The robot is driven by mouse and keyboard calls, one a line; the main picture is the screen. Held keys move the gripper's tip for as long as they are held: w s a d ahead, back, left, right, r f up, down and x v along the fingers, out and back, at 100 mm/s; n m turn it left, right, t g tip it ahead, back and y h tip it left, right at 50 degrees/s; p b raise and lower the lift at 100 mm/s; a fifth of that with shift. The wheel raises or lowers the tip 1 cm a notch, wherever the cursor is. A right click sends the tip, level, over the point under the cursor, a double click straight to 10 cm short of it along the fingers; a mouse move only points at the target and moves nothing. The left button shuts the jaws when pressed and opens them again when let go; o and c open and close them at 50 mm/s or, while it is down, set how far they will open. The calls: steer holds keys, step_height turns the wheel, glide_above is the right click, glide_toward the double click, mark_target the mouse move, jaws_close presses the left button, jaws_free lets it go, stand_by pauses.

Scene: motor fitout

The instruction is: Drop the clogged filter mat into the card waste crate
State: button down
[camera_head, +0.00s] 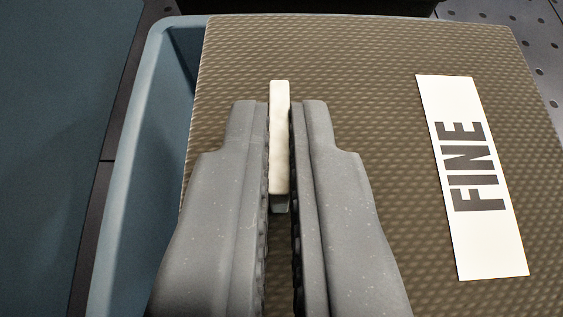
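A brown filter mat (375,135) with a dimpled surface fills most of the view. It carries a white label (472,178) reading FINE, turned sideways. A pale upright tab (280,140) stands at the mat's middle. My gripper (280,120) has a finger on each side of the tab, close against it, and looks shut on it. A blue-grey crate (125,215) shows its rim and left wall beyond the mat's left edge. The mat hides the rest of the crate. I cannot tell whether the mat rests in it or hangs above it, nor which waste it is for.
A dark teal floor area (60,110) lies to the left of the crate. A dark perforated plate (525,25) shows at the top right. A black object (310,5) stands along the top edge behind the mat.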

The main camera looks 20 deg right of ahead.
steer(key=c, duration=1.5)
jaws_free()
steer(key=shift+c, duration=0.2)
steer(key=p+v, duration=0.3)
steer(key=v, duration=1)
steer(key=shift+s, duration=0.4)
steer(key=shift+s, duration=0.1)
